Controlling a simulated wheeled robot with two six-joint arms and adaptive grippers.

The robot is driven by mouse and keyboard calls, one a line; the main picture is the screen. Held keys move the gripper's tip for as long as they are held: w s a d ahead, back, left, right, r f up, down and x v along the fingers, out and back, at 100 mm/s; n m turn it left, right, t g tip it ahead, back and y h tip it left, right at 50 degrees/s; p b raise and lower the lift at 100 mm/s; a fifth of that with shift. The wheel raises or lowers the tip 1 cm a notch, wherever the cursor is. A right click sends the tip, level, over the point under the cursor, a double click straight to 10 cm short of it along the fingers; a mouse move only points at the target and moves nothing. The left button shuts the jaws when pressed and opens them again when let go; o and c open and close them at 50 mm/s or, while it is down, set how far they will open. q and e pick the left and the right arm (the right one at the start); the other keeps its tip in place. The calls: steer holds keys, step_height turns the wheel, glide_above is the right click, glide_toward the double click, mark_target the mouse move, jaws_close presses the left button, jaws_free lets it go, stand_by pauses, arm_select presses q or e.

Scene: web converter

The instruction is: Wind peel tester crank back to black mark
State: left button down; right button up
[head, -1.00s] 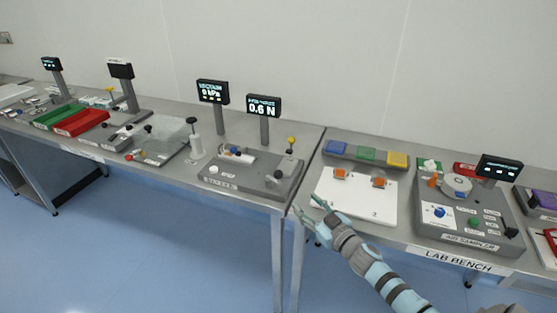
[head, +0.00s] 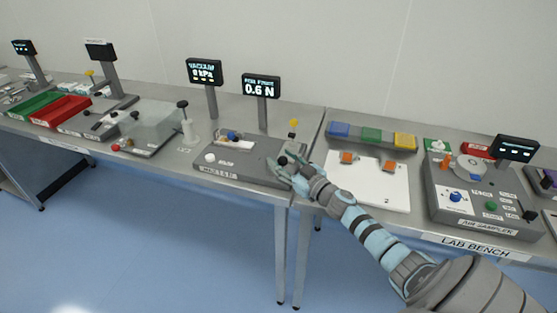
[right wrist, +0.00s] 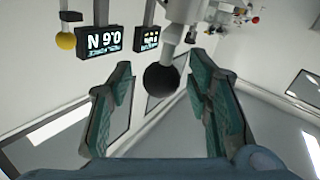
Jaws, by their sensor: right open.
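The peel tester (head: 235,167) is a grey box on the front of the bench, with a blue knob, a white button and a display on a post reading 0.6 N (head: 261,87). A black ball knob (head: 282,160), which looks like the crank handle, is at its right end. My right gripper (head: 287,172) is open at that knob. In the right wrist view the black ball (right wrist: 161,80) lies between the two open fingers (right wrist: 160,92); I cannot tell whether they touch it. The black mark cannot be made out. My left gripper is not in view.
A yellow-knobbed lever (head: 293,123) stands just behind the crank. A vacuum display (head: 205,72) stands at left. Right of a narrow gap between benches are a white board (head: 365,185) with orange clips and the air sampler (head: 480,200).

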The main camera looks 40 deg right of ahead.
steer(key=shift+s+r, duration=0.1)
steer(key=shift+c, duration=0.9)
steer(key=c, duration=0.3)
jaws_close()
steer(key=shift+a+h, duration=0.1)
steer(key=shift+h, duration=0.2)
